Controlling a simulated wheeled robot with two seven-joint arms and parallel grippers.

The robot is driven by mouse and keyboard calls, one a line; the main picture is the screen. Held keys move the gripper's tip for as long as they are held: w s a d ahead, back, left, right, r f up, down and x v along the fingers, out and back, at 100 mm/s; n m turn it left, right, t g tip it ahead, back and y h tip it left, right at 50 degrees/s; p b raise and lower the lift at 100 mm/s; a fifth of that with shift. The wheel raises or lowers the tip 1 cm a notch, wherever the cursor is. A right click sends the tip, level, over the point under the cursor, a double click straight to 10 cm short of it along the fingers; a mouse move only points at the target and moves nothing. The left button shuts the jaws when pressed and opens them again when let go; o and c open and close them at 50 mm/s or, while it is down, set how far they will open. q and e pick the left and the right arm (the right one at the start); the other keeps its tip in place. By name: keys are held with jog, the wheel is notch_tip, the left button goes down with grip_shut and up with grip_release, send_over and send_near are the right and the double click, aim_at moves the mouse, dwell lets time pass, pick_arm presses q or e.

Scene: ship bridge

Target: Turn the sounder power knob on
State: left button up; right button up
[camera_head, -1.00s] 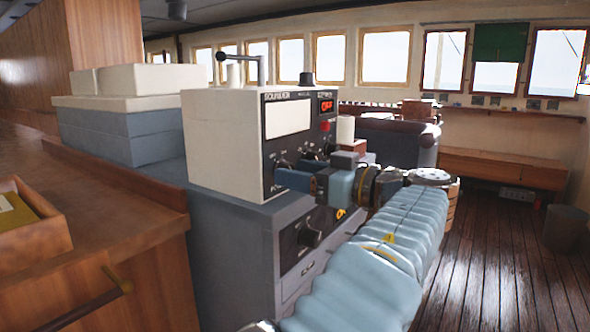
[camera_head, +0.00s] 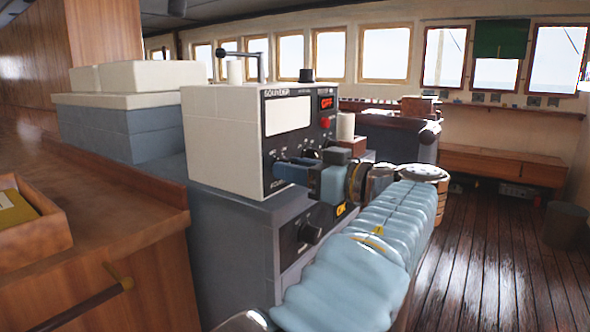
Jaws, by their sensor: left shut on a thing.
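The sounder (camera_head: 222,142) is a cream box with a black front panel, a pale screen (camera_head: 288,117) and small knobs. A small red display (camera_head: 326,102) at the panel's upper right appears to read OFF. My left gripper (camera_head: 283,170) is at the lower left of the panel, its dark blue fingers shut on the sounder power knob there. The fingers and gripper body hide most of that knob, so its pointer cannot be read. My right gripper is not in view.
A red button (camera_head: 325,122) sits under the display. The grey cabinet (camera_head: 235,255) under the sounder has a dark knob panel (camera_head: 307,236). A wooden counter (camera_head: 120,205) with a tray stands at left.

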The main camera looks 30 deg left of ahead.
pick_arm(q)
jog(key=shift+m, duration=0.3)
jog(key=shift+m+b, duration=0.35)
jog(key=shift+m, duration=0.65)
jog(key=m, duration=0.3)
jog(key=shift+m, duration=0.4)
jog(key=m+p, duration=0.1)
jog(key=m, duration=0.4)
jog(key=shift+m, duration=0.4)
jog(key=o, duration=1.1)
jog(key=shift+c, duration=0.2)
jog(key=s+d, duration=0.1)
jog(key=d, duration=1.3)
